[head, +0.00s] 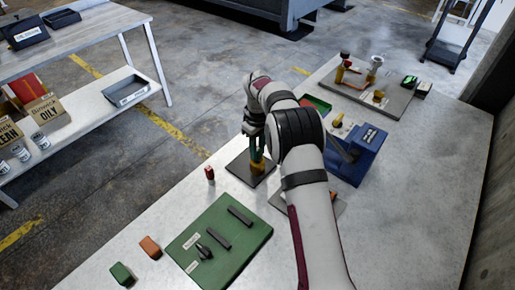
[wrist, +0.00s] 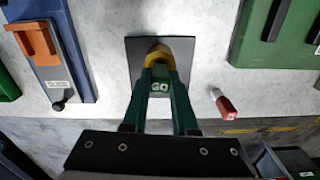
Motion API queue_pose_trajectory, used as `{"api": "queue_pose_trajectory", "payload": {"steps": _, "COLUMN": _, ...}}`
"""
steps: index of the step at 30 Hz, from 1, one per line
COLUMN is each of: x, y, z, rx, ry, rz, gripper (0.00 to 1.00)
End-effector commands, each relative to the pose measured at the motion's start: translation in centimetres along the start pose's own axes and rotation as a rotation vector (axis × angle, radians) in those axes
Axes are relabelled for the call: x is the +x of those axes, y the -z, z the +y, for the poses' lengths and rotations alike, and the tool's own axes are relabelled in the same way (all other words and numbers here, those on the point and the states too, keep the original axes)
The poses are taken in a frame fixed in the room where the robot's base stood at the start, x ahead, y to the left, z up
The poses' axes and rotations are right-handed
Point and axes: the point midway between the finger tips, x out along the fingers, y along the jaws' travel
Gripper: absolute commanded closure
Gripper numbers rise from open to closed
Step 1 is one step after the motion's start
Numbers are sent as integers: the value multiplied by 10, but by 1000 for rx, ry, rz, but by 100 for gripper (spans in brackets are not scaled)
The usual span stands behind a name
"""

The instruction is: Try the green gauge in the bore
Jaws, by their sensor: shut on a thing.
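My gripper (wrist: 160,75) is shut on the green gauge (wrist: 159,87), whose GO label faces the wrist camera between the fingers. Right past the gauge is the yellow bore piece (wrist: 158,50) on a dark square plate (wrist: 135,60). In the head view my gripper (head: 257,148) is directly above the yellow bore piece (head: 258,166) on the plate (head: 240,172). The gauge's lower end and the bore's opening are hidden, so I cannot tell whether the gauge is inside. A red gauge (head: 209,174) stands apart on the table, left of the plate; it also shows in the wrist view (wrist: 223,104).
A green board (head: 218,240) with dark bars lies near the front, beside orange (head: 150,246) and green (head: 122,273) blocks. A blue device (head: 358,155) stands right of my arm. A grey board with fittings (head: 370,97) lies at the back. The table's right side is clear.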

Motion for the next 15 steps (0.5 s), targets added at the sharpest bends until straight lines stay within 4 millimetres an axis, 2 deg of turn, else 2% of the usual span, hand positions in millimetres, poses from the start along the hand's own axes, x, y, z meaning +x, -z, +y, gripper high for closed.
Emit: {"api": "queue_pose_trajectory", "payload": {"steps": 15, "x": 6, "y": 0, "z": 0, "rx": -1, "ry": -1, "rz": 0, "gripper": 100}}
